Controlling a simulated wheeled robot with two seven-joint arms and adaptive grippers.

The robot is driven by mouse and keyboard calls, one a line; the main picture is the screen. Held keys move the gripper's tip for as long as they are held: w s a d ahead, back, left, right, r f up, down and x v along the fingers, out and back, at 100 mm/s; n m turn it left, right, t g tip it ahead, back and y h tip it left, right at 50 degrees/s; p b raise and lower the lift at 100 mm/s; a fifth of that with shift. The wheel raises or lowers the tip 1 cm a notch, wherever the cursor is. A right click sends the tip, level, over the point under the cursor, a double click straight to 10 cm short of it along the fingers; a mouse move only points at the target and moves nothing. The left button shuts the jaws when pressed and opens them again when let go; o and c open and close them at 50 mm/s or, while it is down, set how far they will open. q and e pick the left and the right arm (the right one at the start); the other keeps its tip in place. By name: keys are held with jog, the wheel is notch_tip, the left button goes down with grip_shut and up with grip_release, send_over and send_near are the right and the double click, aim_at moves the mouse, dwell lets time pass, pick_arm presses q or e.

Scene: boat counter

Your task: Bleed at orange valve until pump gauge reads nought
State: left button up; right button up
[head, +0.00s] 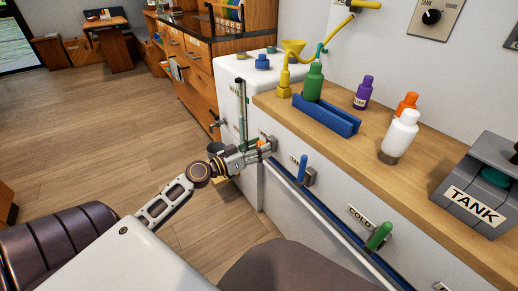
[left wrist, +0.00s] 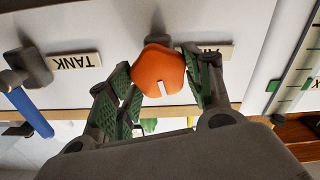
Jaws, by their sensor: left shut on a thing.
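The orange valve (left wrist: 158,72) is a rounded knob with a white mark, on the white front panel below the counter. My left gripper (left wrist: 160,85) has its green-padded fingers on either side of the knob, shut on it. In the head view, only a bit of the orange valve (head: 262,142) shows past the left gripper (head: 266,147). A partly covered label (left wrist: 212,50) is beside the valve. I cannot make out a pump gauge or its reading in either view. My right gripper is not in view.
To the right are a blue lever (head: 302,168) and a green lever (head: 378,236). A sight tube (head: 241,108) stands left of the valve. Bottles, a blue rack (head: 326,116) and a grey TANK box (head: 480,190) are on the wooden counter. Open floor lies left.

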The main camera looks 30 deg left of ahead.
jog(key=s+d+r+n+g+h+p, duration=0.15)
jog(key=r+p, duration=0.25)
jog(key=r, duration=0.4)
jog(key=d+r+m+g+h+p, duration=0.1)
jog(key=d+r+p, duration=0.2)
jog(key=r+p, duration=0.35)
pick_arm(q)
jog(key=shift+a+f+n+p, duration=0.1)
jog(key=shift+f+n+p, duration=0.2)
jog(key=shift+n, duration=3.45)
jog(key=shift+f+n+p, duration=0.15)
jog(key=shift+n+p, duration=0.3)
jog(key=shift+n, duration=3.35)
jog(key=shift+a+f+n+p, duration=0.1)
jog(key=shift+f+n+p, duration=0.2)
jog(key=shift+n, duration=3.45)
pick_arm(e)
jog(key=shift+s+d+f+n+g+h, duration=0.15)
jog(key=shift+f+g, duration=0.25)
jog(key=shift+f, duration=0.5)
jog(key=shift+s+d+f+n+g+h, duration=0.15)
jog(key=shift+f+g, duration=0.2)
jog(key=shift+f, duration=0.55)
pick_arm(q)
jog(key=o, duration=1)
jog(key=shift+r, duration=0.15)
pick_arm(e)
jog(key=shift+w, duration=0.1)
